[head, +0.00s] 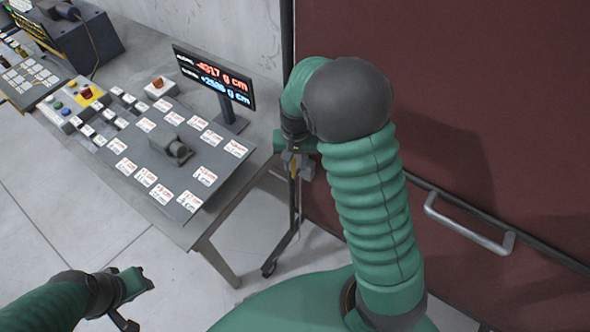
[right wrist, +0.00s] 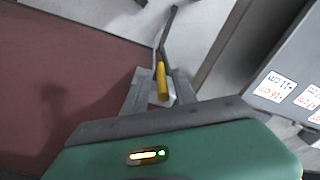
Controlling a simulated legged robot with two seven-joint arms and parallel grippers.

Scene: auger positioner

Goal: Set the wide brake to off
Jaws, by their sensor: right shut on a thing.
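My right gripper (head: 293,166) reaches down beside the table's right end. In the right wrist view the gripper (right wrist: 160,90) is shut on a yellow handle (right wrist: 162,82), which sits between its grey fingers. A thin dark bar runs away beyond the handle. I cannot tell whether this handle is the wide brake. A grey panel (head: 150,178) with white number labels and a dark grey block (head: 172,148) is on the table. No switch is legibly marked as the wide brake. My left gripper (head: 135,300) is open and empty at lower left, over the floor.
A display (head: 214,78) with red and blue numbers stands at the table's back right. A button box (head: 72,105) and a red-button box (head: 160,87) are on the table (head: 190,228). A dark red door (head: 480,110) with a metal handle (head: 470,226) stands at right.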

